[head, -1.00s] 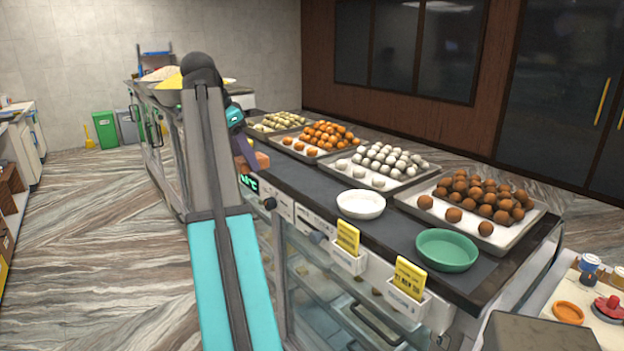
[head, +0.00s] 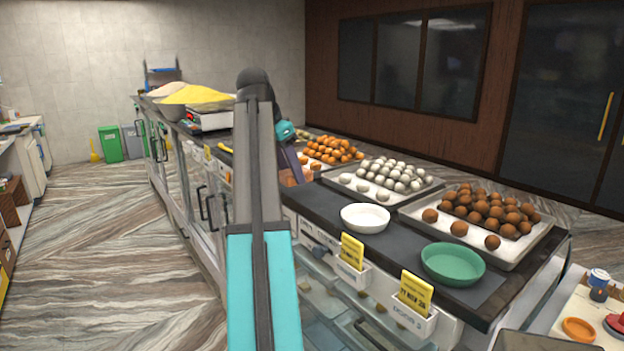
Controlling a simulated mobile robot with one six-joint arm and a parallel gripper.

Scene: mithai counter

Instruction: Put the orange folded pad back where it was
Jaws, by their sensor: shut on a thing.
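My gripper (head: 294,160) is past the far end of my arm, over the dark counter to the left of the white bowl. It is mostly hidden behind my arm links. A small part of the orange folded pad (head: 291,178) shows at its jaws, which are shut on it. I cannot tell whether the pad touches the counter top. The pad's far side and most of its shape are hidden.
Trays of orange sweets (head: 331,151), white sweets (head: 386,182) and brown sweets (head: 484,222) line the counter's back. A white bowl (head: 365,217) and a green bowl (head: 452,264) stand in front. A scale (head: 208,120) and a heaped yellow bowl (head: 196,95) are farther left.

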